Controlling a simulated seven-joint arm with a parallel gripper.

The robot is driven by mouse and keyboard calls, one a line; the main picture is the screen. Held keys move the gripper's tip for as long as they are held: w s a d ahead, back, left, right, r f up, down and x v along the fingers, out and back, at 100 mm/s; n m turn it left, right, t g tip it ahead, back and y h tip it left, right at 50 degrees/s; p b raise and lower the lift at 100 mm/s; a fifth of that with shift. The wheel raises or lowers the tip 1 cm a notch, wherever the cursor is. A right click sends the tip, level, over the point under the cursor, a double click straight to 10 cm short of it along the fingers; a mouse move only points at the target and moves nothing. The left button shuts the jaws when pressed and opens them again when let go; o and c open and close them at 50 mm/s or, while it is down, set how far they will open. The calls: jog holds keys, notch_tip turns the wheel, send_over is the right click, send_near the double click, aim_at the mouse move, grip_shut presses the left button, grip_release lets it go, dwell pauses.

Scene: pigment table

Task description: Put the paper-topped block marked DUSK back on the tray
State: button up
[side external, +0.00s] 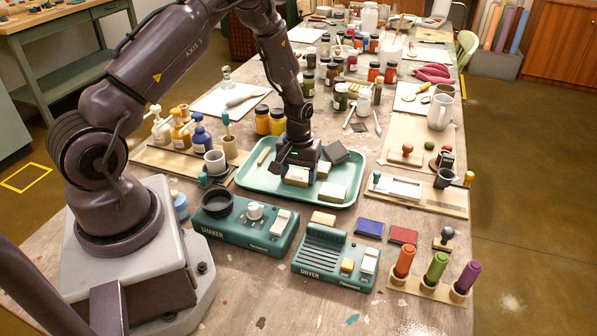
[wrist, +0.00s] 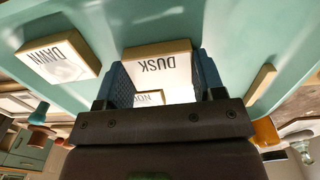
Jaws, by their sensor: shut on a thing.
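The DUSK block (wrist: 158,65) is wood with a white paper top. In the wrist view it sits between the two blue finger pads of my gripper (wrist: 163,78), which is shut on it. In the side view the block (side external: 297,176) shows just below my gripper (side external: 299,164), over the pale green tray (side external: 250,182). I cannot tell whether it touches the tray. The DAWN block (wrist: 58,60) lies on the tray to one side, apart from it. Another labelled block (wrist: 150,98) shows between the fingers, mostly hidden; its label is partly covered.
A thin wooden strip (side external: 264,156) lies on the tray's left. A dark grey block-like shape (side external: 336,152) is right of my gripper. The shaker (side external: 246,222) and dryer (side external: 336,262) stand in front of the tray.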

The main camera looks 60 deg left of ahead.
jog(key=o, duration=1)
jog(key=shift+f, duration=0.1)
notch_tip(320, 180, up, 12)
notch_tip(320, 180, up, 8)
jog(key=m+t, duration=0.1)
jog(key=m, duration=0.1)
send_over(299, 175)
jog(key=d, duration=0.4)
jog(key=s+d+r+m+t, duration=0.1)
jog(key=s+d+r+m, duration=0.1)
jog(key=s+d+r, duration=0.2)
jog(key=s+d+r+m+t, duration=0.2)
jog(key=s+d+r+m, duration=0.1)
jog(key=s, duration=0.4)
jog(key=s+d+r+m+t, duration=0.1)
jog(key=s+d+r+m, duration=0.1)
jog(key=s+d+r, duration=0.3)
jog(key=shift+s+r+m+t, duration=0.15)
jog(key=shift+s+r, duration=0.15)
jog(key=shift+r, duration=0.35)
jog(key=shift+s+r+m+t, duration=0.15)
jog(key=shift+s+r, duration=0.15)
jog(key=shift+r, duration=0.3)
